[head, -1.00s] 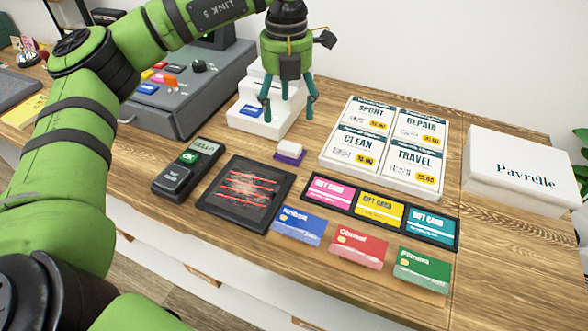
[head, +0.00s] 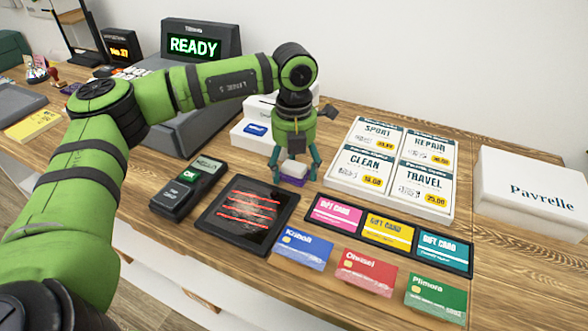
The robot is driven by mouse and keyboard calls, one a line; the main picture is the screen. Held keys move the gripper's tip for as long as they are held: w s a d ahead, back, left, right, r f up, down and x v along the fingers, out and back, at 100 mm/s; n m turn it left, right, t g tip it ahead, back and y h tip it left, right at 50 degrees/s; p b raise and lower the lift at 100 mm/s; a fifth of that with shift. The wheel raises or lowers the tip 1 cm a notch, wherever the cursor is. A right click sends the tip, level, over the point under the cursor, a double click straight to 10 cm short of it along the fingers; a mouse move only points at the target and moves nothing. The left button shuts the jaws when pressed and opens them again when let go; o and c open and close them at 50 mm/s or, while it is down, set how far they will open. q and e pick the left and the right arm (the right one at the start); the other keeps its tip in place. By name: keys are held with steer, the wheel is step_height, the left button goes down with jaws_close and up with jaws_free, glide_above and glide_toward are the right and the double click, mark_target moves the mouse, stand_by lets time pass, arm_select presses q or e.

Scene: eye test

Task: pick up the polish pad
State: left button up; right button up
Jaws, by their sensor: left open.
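The polish pad (head: 292,170) is a small block, white on top and purple at its base. It sits on the wooden counter (head: 510,270), just beyond the dark pad with red lines. My left gripper (head: 294,175) points down over it, open, with its teal fingers on either side of the pad. I cannot tell whether the fingers touch it. My right gripper is not in view.
A card terminal (head: 188,188) and the dark red-lined pad (head: 247,214) lie in front. A gift card tray (head: 388,232), three coloured cards and a price board (head: 391,165) lie to the right. A white stand (head: 250,135) and the register (head: 205,42) are behind.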

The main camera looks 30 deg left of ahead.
mark_target(294, 164)
arm_select(q)
steer(key=c, duration=0.8)
steer(key=shift+o, duration=0.2)
steer(key=shift+r, duration=0.5)
step_height(294, 164, up, 3)
steer(key=shift+w+r+b, duration=0.1)
steer(key=shift+b, duration=0.4)
steer(key=s+d+r+b, duration=0.2)
steer(key=s+d+r, duration=0.4)
steer(key=s+d, duration=0.2)
steer(key=shift+d+r, duration=0.3)
steer(key=shift+r, duration=0.1)
